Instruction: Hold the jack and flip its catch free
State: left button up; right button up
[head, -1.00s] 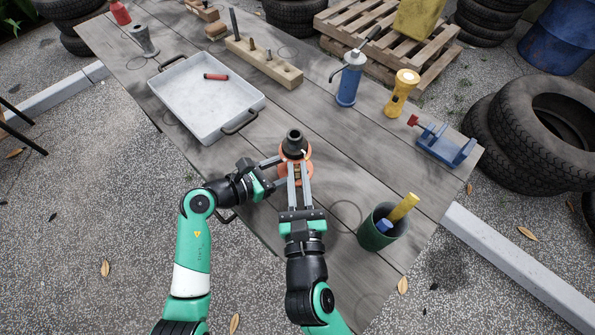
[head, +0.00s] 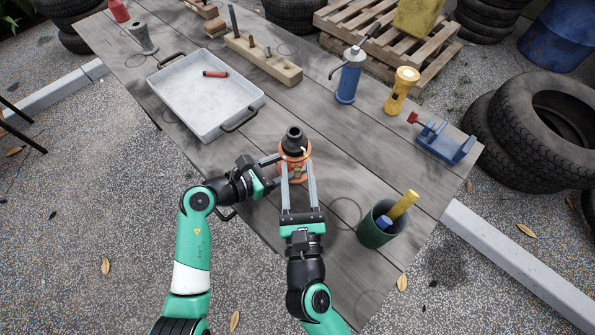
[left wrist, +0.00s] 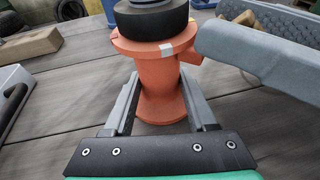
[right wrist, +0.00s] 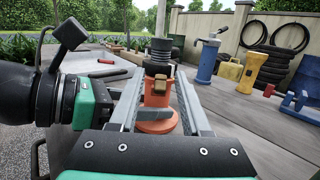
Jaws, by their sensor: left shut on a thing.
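An orange jack (head: 302,178) with a black top stands upright on the table, and it also shows in the left wrist view (left wrist: 158,75) and the right wrist view (right wrist: 157,112). My left gripper (left wrist: 160,100) is shut on the jack's orange body from the left, one finger on each side. A small brown catch (right wrist: 162,86) shows on the near face of the jack in the right wrist view. My right gripper (head: 297,172) is open in front of the jack, its fingers spread to either side of the catch. It appears empty.
A grey tray (head: 187,127) with a red-handled tool lies at the back left. A green cup (head: 370,238) with yellow and blue items stands right of my right gripper. A blue pump bottle (head: 349,80), yellow flashlight (head: 400,92) and blue vise (head: 443,145) stand farther back.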

jog(key=s, duration=0.4)
jog(key=s+f, duration=0.1)
jog(key=s, duration=0.7)
jog(key=shift+d+f, duration=0.3)
jog(key=shift+d, duration=0.1)
jog(key=shift+r, duration=0.1)
jog(key=shift+d+r+g, duration=0.1)
jog(key=shift+r+g, duration=0.4)
jog(key=shift+g, duration=0.3)
jog(key=w, duration=0.8)
jog(key=w+a, duration=0.1)
jog(key=w, duration=0.3)
jog(key=shift+r, duration=0.1)
